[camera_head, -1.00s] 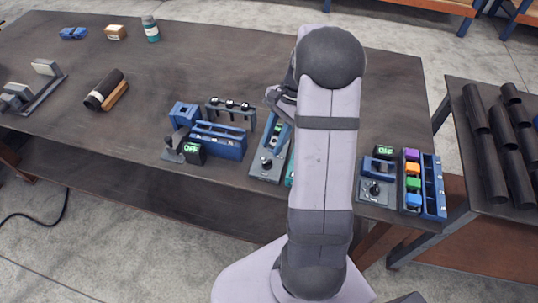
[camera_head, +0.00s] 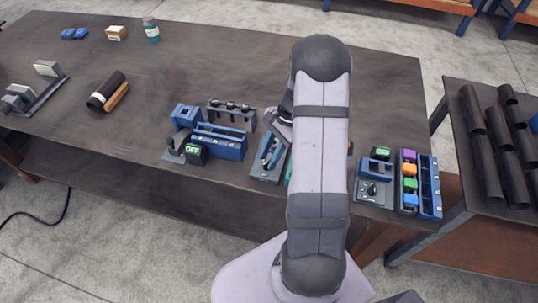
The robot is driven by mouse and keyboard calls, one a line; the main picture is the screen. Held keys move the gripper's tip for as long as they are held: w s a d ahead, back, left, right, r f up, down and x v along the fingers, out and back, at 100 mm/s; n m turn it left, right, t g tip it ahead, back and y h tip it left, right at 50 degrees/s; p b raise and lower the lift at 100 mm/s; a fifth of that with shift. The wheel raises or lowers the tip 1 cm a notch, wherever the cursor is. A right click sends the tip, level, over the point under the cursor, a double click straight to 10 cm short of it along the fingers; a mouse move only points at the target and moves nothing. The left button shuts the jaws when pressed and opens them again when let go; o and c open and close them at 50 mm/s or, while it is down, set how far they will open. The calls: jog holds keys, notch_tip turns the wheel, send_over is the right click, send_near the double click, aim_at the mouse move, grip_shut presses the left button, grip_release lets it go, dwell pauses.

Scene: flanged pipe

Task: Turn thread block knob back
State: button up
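A grey-and-blue block (camera_head: 262,171) stands near the table's front edge, left of my arm. I cannot tell whether the fingers touch the knob or are open or shut. Another block with a black knob (camera_head: 373,188) stands right of my arm, beside a small display reading OFF (camera_head: 382,152). I cannot tell which block is the thread block.
A blue tray unit (camera_head: 218,143) with an OFF display (camera_head: 196,151) stands left of my gripper. A rack (camera_head: 232,112) is behind it. Coloured blocks (camera_head: 410,177) stand at the table's right end. The table's (camera_head: 210,60) back middle is clear.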

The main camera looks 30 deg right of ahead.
jog(key=shift+a+f, duration=0.1)
jog(key=shift+f, duration=0.2)
grip_shut()
jog(key=n, duration=0.2)
jog(key=n+g, duration=0.1)
jog(key=n, duration=0.1)
jog(key=shift+w+g+h, duration=0.2)
jog(key=shift+g+h, duration=0.1)
jog(key=shift+a+r+n+g+h, duration=0.1)
jog(key=shift+n+g+h, duration=0.4)
jog(key=shift+n, duration=1.5)
jog(key=shift+w, duration=0.1)
